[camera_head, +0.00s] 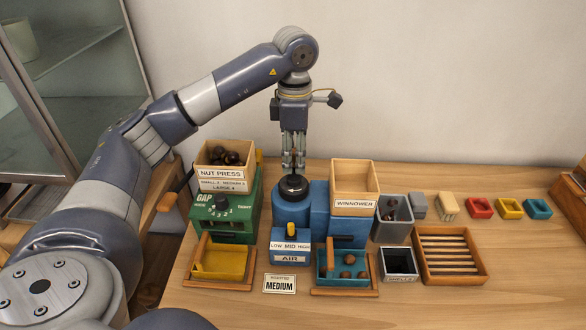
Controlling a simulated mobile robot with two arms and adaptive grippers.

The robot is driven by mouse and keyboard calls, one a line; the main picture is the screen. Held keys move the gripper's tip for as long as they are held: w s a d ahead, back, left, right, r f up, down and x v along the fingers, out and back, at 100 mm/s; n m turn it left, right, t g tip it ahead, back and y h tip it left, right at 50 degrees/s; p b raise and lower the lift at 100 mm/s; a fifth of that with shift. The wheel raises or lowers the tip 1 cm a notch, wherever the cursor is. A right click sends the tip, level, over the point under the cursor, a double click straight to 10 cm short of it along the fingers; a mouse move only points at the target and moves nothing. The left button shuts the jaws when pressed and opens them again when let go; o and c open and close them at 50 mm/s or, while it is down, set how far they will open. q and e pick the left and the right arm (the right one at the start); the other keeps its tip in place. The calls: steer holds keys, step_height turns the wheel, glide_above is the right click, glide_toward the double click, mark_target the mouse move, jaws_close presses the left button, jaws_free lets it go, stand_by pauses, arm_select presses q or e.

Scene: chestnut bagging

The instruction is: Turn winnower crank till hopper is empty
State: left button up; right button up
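The blue winnower (320,205) stands mid-table with a wooden hopper (354,176) labelled WINNOWER on its right. I see no nuts in the hopper. A round blue housing with a black round top (293,187) stands at its left; I cannot make out a clear crank handle. My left gripper (293,165) points straight down just over the black top. Its fingers are close together, and whether they touch or grip anything is unclear. A teal tray (329,279) in front holds several brown nuts. A grey bin (393,229) at the right holds something dark. My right gripper is out of view.
The green nut press (248,219), with dark nuts in its box, stands close left, a yellow tray (220,262) before it. A dark SHELLS bin (399,262), a slatted wooden tray (481,270) and small coloured scoops stand right. The front right table is clear.

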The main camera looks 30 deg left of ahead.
arm_select(q)
steer(key=shift+r+p, duration=2.75)
steer(key=shift+r, duration=1.05)
steer(key=shift+f, duration=0.1)
jaws_close()
